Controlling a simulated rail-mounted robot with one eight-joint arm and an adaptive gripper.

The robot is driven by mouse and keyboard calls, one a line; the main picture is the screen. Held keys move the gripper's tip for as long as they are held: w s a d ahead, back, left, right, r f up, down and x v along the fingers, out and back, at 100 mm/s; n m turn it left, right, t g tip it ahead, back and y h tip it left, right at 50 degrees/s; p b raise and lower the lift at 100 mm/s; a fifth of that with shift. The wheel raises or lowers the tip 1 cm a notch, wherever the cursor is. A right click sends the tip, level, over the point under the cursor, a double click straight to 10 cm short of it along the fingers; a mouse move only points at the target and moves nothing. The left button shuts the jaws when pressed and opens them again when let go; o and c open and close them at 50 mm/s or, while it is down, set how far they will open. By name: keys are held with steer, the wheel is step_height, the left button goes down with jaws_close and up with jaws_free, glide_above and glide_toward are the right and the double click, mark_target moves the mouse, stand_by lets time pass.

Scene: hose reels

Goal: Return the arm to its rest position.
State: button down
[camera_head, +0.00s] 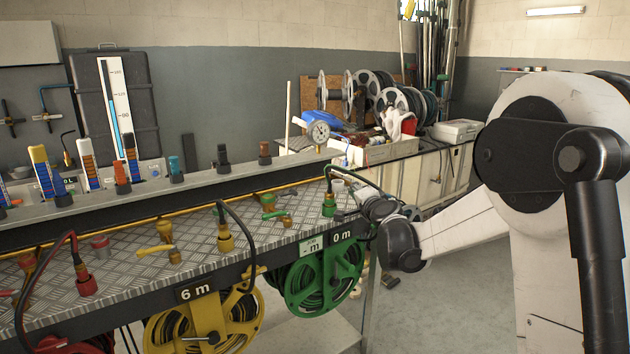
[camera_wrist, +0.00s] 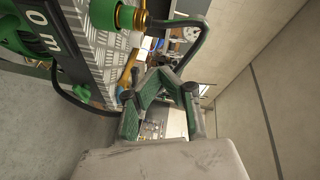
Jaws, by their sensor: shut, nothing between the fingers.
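My arm reaches in from the right in the head view, bent down and left toward the end of the hose bench (camera_head: 130,240). My gripper (camera_head: 372,205) is at the bench's right end, close to the green hose fitting (camera_head: 329,205) and above the green reel (camera_head: 325,278). Its fingers are small and partly hidden there. In the wrist view my gripper (camera_wrist: 160,80) is shut and empty. The green fitting (camera_wrist: 132,17) and its dark green hose (camera_wrist: 192,48) show beyond it. I cannot tell whether the gripper touches the hose.
A yellow reel (camera_head: 203,320) labelled 6 m hangs left of the green one, labelled 0 m. Several valves and fittings line the bench. A pressure gauge (camera_head: 318,132) stands behind. A cluttered cabinet (camera_head: 440,165) is at the back.

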steer(key=s+a+r+n+g+p, duration=0.1)
steer(key=s+r+n+g, duration=0.2)
steer(key=s, duration=0.9)
steer(key=s+a+r+n+g, duration=0.1)
steer(key=s+r+n+g, duration=0.2)
steer(key=s, duration=0.9)
steer(key=s+d+f+n+g+h, duration=0.1)
steer(key=s+d+f+n, duration=0.2)
steer(key=s, duration=1.1)
steer(key=s+d+f+n+g+h+p, duration=0.1)
steer(key=s+d+f, duration=0.3)
steer(key=s, duration=1)
step_height(320, 180, down, 2)
steer(key=shift+d+n+g+h, duration=0.2)
steer(key=shift+n+g+h, duration=0.45)
steer(key=shift+n, duration=0.25)
